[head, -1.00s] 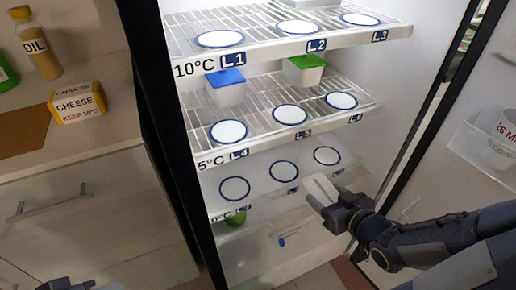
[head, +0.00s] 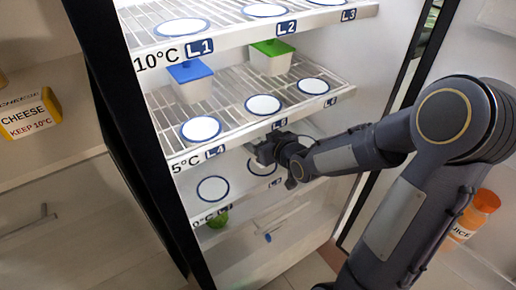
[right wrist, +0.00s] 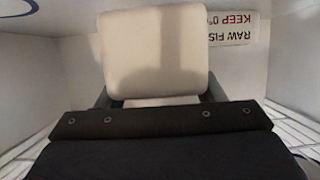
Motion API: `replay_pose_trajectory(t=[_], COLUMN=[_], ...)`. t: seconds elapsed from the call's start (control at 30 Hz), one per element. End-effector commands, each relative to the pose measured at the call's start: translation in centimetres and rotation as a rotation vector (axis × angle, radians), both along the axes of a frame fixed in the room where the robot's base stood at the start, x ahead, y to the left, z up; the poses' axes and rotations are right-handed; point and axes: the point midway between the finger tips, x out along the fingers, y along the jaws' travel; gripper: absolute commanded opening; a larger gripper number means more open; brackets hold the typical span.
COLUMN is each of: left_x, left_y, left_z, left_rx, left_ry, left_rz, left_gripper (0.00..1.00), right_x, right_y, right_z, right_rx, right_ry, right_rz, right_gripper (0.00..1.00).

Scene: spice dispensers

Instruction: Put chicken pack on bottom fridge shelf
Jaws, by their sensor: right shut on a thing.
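My right gripper (head: 262,152) reaches into the fridge, between the 5°C shelf (head: 235,115) and the bottom 0°C shelf (head: 235,203). In the right wrist view it is shut on a plain, pale block-shaped pack (right wrist: 155,55). No lettering shows on the pack's visible face, so I cannot confirm it is the chicken. In the head view the gripper and arm mostly hide the pack. I cannot tell whether it touches the shelf. The bottom shelf's left round mark (head: 212,189) is bare; the middle mark (head: 262,166) is partly covered. My left gripper is out of view.
A "RAW FISH, KEEP 0°" label (right wrist: 233,28) shows upside down behind the pack. Blue-lidded (head: 191,82) and green-lidded (head: 271,58) tubs stand on the 5°C shelf. The shelf edge above leaves limited height. A juice bottle (head: 470,220) is at the right.

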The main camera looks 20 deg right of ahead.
Motion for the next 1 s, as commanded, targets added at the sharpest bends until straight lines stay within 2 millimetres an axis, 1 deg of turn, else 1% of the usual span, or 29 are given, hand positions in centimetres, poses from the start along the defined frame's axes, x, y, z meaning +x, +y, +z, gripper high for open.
replay_pose_trajectory(t=[0.03,0.23,0.3,0.43,0.7,0.83,0.87,1.0], left_x=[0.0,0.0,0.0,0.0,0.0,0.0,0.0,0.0], left_y=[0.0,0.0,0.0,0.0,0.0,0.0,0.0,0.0], left_z=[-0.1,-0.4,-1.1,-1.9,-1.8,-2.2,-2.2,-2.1], left_rx=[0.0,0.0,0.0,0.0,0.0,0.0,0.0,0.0], left_ry=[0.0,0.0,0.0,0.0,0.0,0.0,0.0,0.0], left_rz=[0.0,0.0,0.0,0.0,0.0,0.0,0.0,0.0], left_gripper=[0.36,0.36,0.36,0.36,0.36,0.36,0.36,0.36], right_x=[0.5,1.9,1.6,1.6,1.6,1.6,1.5,1.5], right_y=[0.1,0.3,0.2,0.2,0.2,0.2,0.2,0.2], right_z=[0.1,0.0,-1.6,-3.4,-3.4,-3.8,-3.8,-3.7], right_rx=[0.0,0.0,0.001,0.001,-0.001,-0.001,0.0,0.0], right_ry=[-0.003,-0.004,0.0,0.0,-0.004,-0.004,-0.001,0.0], right_rz=[0.0,0.001,0.0,-0.001,-0.001,-0.001,-0.001,-0.001], right_gripper=[0.21,0.21,0.21,0.21,0.21,0.21,0.63,0.81])
